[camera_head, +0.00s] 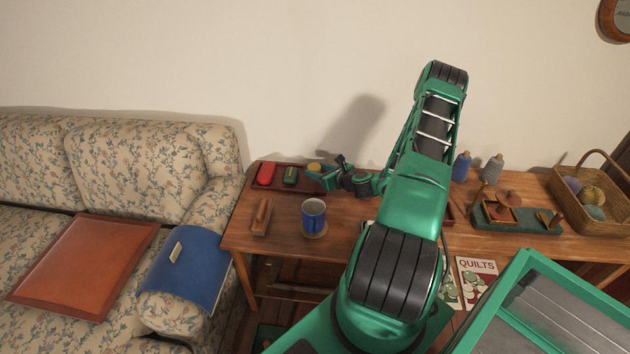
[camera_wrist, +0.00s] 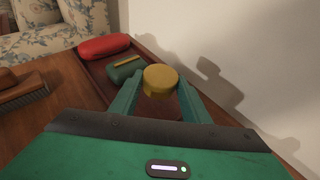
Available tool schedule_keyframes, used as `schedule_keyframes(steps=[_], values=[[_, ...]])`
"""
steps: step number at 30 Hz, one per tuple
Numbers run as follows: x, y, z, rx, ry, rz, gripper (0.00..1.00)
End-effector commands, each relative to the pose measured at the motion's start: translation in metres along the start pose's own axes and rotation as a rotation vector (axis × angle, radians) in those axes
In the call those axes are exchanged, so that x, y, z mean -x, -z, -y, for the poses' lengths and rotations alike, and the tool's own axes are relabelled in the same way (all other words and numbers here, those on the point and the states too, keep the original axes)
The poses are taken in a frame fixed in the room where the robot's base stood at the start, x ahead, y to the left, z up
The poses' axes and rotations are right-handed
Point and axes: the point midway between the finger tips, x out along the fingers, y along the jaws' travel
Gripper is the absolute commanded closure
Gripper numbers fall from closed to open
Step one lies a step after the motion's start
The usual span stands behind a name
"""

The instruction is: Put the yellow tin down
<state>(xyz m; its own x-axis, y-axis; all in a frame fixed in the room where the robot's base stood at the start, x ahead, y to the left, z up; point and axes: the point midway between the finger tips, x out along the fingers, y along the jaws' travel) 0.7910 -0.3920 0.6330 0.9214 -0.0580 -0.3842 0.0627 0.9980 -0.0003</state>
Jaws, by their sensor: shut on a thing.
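The yellow tin (camera_wrist: 160,80) is a small round tin held between the two green fingers of my gripper (camera_wrist: 158,96) in the wrist view. In the head view the yellow tin (camera_head: 314,167) shows at the tip of my gripper (camera_head: 318,176), over the right part of a dark wooden tray (camera_head: 261,192). I cannot tell whether the tin touches the tray. A red case (camera_wrist: 104,46) and a dark green case (camera_wrist: 124,70) lie in the tray, to the left of the tin. My gripper is shut on the tin.
A wooden brush (camera_head: 261,215) lies left of the mug. The wall (camera_head: 250,80) rises close behind the table. Spools (camera_head: 461,166) and a wicker basket (camera_head: 597,205) stand to the right.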

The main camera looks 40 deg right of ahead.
Motion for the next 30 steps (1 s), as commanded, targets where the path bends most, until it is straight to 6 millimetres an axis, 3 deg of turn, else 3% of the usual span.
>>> schedule_keyframes(steps=[10,21,22,24,30], values=[[-0.014,0.034,-0.001,-0.002,-0.001,-0.001,0.80],[-0.016,0.038,-0.001,-0.001,-0.002,0.000,0.80],[-0.016,0.039,-0.001,0.000,-0.002,0.000,0.55],[-0.016,0.038,-0.001,0.000,-0.002,0.000,0.39],[-0.016,0.038,-0.002,0.000,-0.002,0.000,0.39]])
